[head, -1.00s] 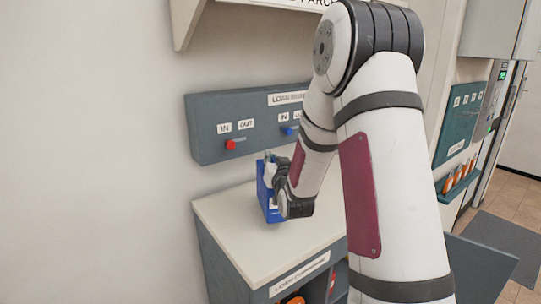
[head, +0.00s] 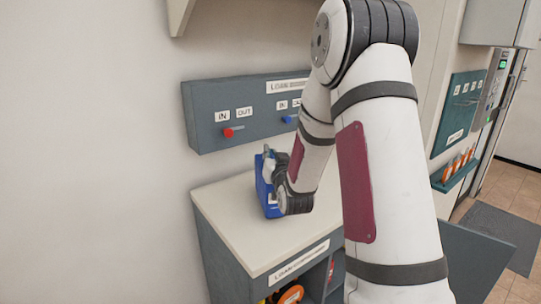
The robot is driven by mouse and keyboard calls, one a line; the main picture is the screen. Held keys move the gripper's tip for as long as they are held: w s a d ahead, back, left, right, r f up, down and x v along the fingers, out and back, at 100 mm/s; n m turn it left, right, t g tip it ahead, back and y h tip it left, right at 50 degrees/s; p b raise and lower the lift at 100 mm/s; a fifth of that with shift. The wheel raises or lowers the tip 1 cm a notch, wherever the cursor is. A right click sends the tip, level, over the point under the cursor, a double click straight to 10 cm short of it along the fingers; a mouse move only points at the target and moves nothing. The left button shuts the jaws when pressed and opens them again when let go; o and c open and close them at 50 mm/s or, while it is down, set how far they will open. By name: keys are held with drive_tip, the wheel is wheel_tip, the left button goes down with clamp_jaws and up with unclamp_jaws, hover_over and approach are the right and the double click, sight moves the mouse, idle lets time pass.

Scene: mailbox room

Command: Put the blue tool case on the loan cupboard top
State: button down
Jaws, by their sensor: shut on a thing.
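The blue tool case (head: 263,190) is in the middle of the head view, at the pale top of the loan cupboard (head: 235,236). It stands upright, and its right part is hidden behind my wrist. My gripper (head: 273,179) is shut on the case at its upper side; the fingers are mostly hidden by the case and the wrist. The case's lower edge is at or just above the cupboard top; I cannot tell whether it touches.
A grey panel (head: 203,119) with IN and OUT labels, a red knob (head: 230,133) and a blue knob (head: 288,119) is on the wall behind the cupboard. Orange items (head: 291,294) sit in the cupboard's shelf below. The cupboard top's front left is clear.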

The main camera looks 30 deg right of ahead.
drive_tip(key=shift+f+b, duration=0.35)
drive_tip(key=c, duration=1.6)
unclamp_jaws()
drive_tip(key=shift+f, duration=0.1)
drive_tip(key=v, duration=0.7)
drive_tip(key=shift+s+a, duration=0.1)
drive_tip(key=shift+s, duration=0.1)
